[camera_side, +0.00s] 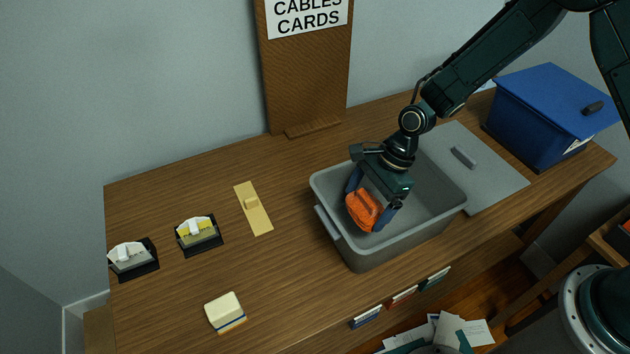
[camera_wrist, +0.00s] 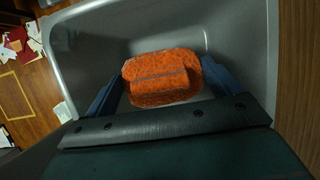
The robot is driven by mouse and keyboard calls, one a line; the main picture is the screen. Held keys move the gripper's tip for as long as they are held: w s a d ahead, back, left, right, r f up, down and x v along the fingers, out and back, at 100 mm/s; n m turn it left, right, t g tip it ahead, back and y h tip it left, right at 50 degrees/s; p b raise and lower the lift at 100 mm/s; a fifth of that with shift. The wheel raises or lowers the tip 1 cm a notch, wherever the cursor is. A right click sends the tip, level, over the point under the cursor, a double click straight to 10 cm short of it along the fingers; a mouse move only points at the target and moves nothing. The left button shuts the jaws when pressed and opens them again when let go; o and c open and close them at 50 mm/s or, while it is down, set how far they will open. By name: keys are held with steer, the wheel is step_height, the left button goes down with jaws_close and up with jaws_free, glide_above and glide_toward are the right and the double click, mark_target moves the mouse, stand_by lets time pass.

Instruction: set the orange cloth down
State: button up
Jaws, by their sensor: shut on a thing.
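The orange cloth (camera_side: 364,209) is a folded, rounded bundle between the two blue fingers of my gripper (camera_side: 374,207). My gripper is shut on it and points down inside the open grey bin (camera_side: 345,246). In the wrist view the cloth (camera_wrist: 162,78) lies between the fingertips (camera_wrist: 165,88), with the pale floor and walls of the grey bin (camera_wrist: 228,30) around it. I cannot tell whether the cloth touches the bin floor.
A grey lid (camera_side: 490,190) with a handle lies right of the bin, beside a blue lidded box (camera_side: 550,110). Left are a tan piece (camera_side: 254,212), two black holders (camera_side: 200,237) and a cream block (camera_side: 225,312). A wooden sign board (camera_side: 310,85) stands behind.

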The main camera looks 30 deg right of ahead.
mark_target(365, 212)
steer(key=shift+f, duration=1.85)
steer(key=shift+f, duration=0.1)
steer(key=shift+f, duration=1.8)
steer(key=shift+f, duration=0.2)
steer(key=o, duration=0.7)
steer(key=shift+r, duration=0.15)
steer(key=v, duration=1.2)
